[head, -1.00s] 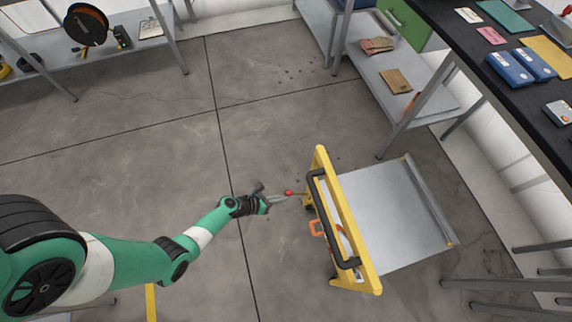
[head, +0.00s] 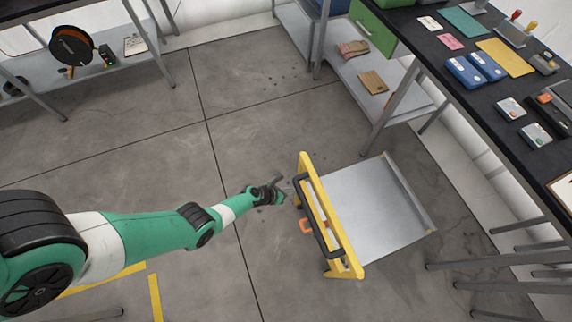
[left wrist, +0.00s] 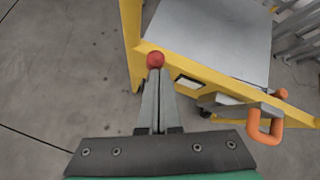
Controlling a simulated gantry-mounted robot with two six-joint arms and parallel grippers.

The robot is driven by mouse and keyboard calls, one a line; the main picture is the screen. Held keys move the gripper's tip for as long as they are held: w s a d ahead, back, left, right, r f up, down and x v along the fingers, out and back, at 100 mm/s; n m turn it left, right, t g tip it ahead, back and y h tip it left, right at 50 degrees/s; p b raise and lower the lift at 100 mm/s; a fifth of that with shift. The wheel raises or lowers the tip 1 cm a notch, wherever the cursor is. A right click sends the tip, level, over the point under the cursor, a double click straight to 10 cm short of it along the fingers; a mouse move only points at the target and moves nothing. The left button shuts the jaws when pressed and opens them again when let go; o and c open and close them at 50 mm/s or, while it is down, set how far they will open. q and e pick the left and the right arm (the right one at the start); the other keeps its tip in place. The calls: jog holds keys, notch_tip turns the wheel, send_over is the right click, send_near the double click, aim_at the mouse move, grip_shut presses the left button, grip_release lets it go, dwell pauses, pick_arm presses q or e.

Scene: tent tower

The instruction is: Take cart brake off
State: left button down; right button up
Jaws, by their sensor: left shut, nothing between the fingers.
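The cart (head: 378,214) has a grey flat deck, a yellow frame (head: 336,232) and a black push handle (head: 322,222). A red ball knob (left wrist: 155,60), which looks like the brake lever's end, shows in the left wrist view just beyond my fingertips, in front of the yellow frame. I cannot tell if they touch. The knob cannot be made out in the head view. My left gripper (head: 284,193) is shut and empty, left of the cart; its fingers also show in the left wrist view (left wrist: 157,98). My right gripper is not in view.
An orange loop (head: 306,226) hangs on the cart's handle side; it is at the right in the left wrist view (left wrist: 265,128). A dark workbench (head: 470,95) stands behind the cart, and a shelf (head: 150,55) stands at the back left.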

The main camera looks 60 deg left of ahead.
pick_arm(q)
jog(key=shift+w+d+r, duration=0.1)
jog(key=shift+w+r, duration=0.1)
jog(key=shift+w, duration=0.5)
jog(key=shift+s, duration=0.15)
jog(key=s+d+r+p, duration=0.2)
jog(key=s+r+p, duration=0.3)
jog(key=r+p, duration=0.4)
jog(key=shift+s+r+p, duration=0.35)
jog(key=shift+r+p, duration=0.05)
jog(key=shift+p, duration=0.85)
